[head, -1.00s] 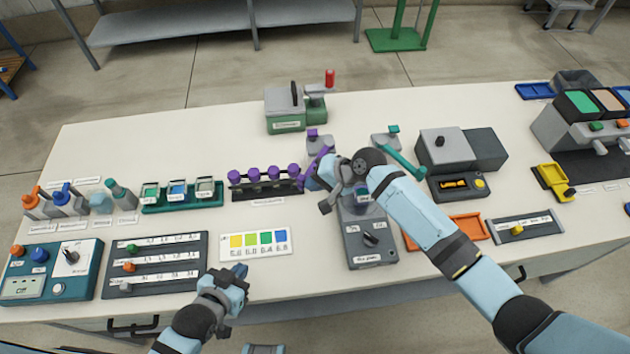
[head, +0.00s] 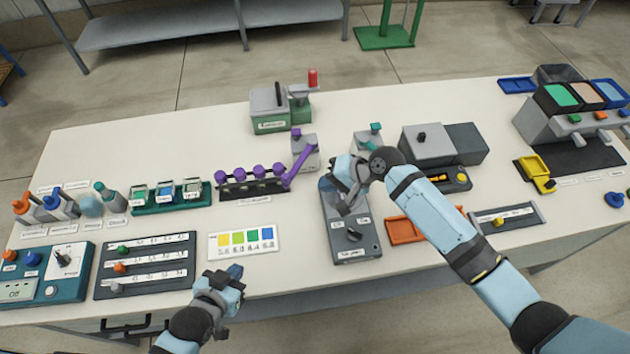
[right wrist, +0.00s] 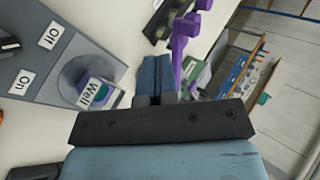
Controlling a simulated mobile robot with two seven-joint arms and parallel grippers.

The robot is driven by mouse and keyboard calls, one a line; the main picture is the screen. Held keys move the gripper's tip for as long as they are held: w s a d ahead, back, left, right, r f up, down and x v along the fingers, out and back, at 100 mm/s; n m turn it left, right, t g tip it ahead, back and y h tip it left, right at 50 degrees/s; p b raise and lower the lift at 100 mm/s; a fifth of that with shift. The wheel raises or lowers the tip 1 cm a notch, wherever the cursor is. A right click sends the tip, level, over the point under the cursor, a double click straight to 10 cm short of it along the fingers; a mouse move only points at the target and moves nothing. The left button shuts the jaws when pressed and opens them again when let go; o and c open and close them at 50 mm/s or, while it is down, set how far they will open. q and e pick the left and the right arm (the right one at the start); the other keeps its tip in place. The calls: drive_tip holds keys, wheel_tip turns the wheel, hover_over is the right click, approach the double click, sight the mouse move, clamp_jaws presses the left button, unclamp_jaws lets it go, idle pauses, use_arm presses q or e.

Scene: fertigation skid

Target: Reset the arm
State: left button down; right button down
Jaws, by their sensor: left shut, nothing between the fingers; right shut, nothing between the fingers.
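My right gripper (head: 343,205) is shut and empty above the grey plate unit (head: 352,240) in the head view. In the right wrist view its blue fingers (right wrist: 155,78) are together. A small vessel labelled "Well" (right wrist: 92,95) stands on that unit, left of the fingers. A purple arm (head: 299,166) slants from a grey stand down toward the rack (head: 255,188) of purple-capped items. It is left of my right gripper and appears apart from it. My left gripper (head: 236,272) is shut and empty near the bench's front edge.
A colour chart (head: 244,242) lies beyond my left gripper. A teal-topped stand (head: 369,140) is behind my right gripper, partly hidden. An orange tray (head: 405,231) lies partly under my right forearm. The back left of the bench (head: 150,130) is clear.

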drive_tip(key=v, duration=0.3)
drive_tip(key=s+v, duration=0.1)
drive_tip(key=v, duration=0.1)
drive_tip(key=shift+a+r, duration=0.1)
drive_tip(key=shift+r, duration=0.25)
drive_tip(key=s+d+f+n+t+h, duration=0.2)
drive_tip(key=s+d+f+t+h, duration=0.1)
drive_tip(key=s+d, duration=0.5)
drive_tip(key=s+d+f+n+t+h, duration=0.2)
drive_tip(key=s+d+f+t, duration=0.4)
drive_tip(key=s, duration=0.5)
wheel_tip(320, 180, down, 3)
drive_tip(key=shift+s+d+r+n+t+h, duration=0.2)
drive_tip(key=shift+s+d+n+t+h, duration=0.1)
drive_tip(key=shift+d+h, duration=0.55)
drive_tip(key=shift+d, duration=0.15)
